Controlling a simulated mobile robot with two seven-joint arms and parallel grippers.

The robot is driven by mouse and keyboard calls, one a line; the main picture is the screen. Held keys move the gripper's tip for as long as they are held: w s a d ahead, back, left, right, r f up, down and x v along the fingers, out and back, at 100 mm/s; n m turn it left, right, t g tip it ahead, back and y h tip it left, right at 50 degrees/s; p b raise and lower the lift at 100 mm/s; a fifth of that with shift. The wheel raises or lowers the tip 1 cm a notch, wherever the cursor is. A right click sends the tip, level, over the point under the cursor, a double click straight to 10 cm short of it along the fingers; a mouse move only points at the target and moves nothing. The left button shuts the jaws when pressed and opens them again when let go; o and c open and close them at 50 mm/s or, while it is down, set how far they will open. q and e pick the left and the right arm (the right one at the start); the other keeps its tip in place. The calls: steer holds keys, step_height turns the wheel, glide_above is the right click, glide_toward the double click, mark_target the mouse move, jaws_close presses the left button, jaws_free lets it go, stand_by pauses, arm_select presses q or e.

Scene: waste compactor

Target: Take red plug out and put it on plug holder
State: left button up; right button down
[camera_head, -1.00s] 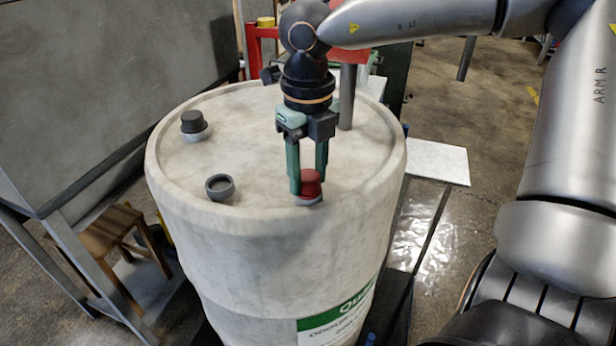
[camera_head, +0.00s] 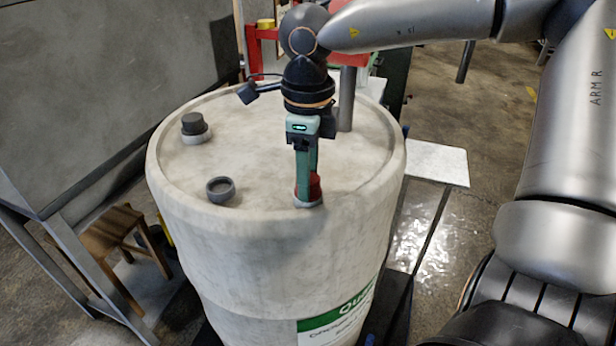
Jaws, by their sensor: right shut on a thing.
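The red plug (camera_head: 315,188) sits in its socket at the front right of the top of the white barrel (camera_head: 240,125). My right gripper (camera_head: 306,190) comes down from above, and its green fingers are shut on the red plug, hiding part of it. A black plug (camera_head: 192,124) stands in a grey collar at the back left of the barrel top. An open grey ring (camera_head: 220,189) with a dark inside is at the front left; I cannot tell if it is the plug holder. My left gripper is not in view.
A dark upright pipe (camera_head: 346,100) stands on the barrel top behind my right gripper. A large grey metal box (camera_head: 100,80) is at the left, with a wooden stool (camera_head: 115,230) under it. A white board (camera_head: 438,163) lies at the right.

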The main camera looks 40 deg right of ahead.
steer(key=shift+n, duration=1.3)
steer(key=shift+r+n, duration=0.1)
steer(key=shift+n, duration=1.1)
steer(key=n, duration=0.2)
steer(key=shift+n+p, duration=0.35)
steer(key=shift+n, duration=0.05)
steer(key=shift+c, duration=1.4)
jaws_free()
steer(key=shift+c, duration=0.2)
steer(key=shift+c, duration=0.2)
